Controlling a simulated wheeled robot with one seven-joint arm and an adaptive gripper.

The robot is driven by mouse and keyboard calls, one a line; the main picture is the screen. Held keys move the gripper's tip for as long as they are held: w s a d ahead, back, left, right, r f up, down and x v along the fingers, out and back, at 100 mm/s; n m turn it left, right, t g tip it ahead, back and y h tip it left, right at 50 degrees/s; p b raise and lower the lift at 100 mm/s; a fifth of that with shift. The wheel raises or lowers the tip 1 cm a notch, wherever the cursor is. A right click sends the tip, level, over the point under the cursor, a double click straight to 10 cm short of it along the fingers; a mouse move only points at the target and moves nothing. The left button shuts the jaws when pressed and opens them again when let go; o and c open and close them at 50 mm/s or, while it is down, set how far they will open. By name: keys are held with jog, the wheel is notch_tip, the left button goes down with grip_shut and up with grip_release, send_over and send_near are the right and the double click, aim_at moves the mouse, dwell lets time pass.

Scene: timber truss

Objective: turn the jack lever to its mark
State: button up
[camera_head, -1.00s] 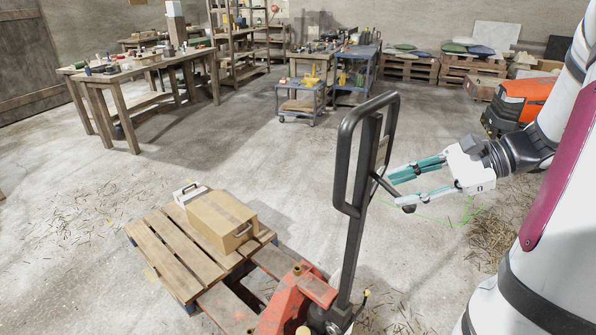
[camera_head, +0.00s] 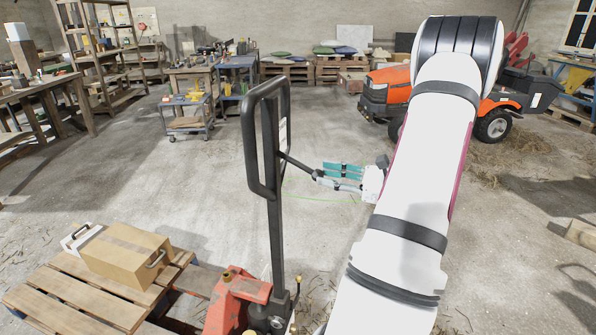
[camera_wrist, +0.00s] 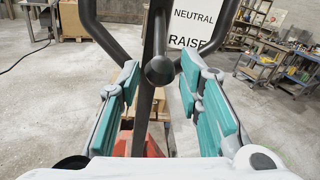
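The jack lever (camera_head: 300,164) is a thin dark rod that slopes down to the right from the black pallet jack handle (camera_head: 274,200). Its round dark knob (camera_wrist: 160,70) shows end-on in the wrist view. My gripper (camera_head: 322,175), with teal finger pads, is at the lever's outer end. In the wrist view its fingers (camera_wrist: 160,82) stand apart on either side of the knob, with gaps visible. A white sign (camera_wrist: 200,24) behind the lever reads NEUTRAL and RAISE; its upper part is cut off.
The red jack body (camera_head: 238,298) stands at the front beside a wooden pallet (camera_head: 70,297) carrying a cardboard box (camera_head: 125,256). A thin green line (camera_head: 315,199) shows below my gripper. An orange mower (camera_head: 388,92) stands behind my arm. Mid-floor is clear.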

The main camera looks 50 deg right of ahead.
aim_at(300, 167)
jog(key=x, duration=0.8)
jog(key=shift+w, duration=0.1)
grip_shut()
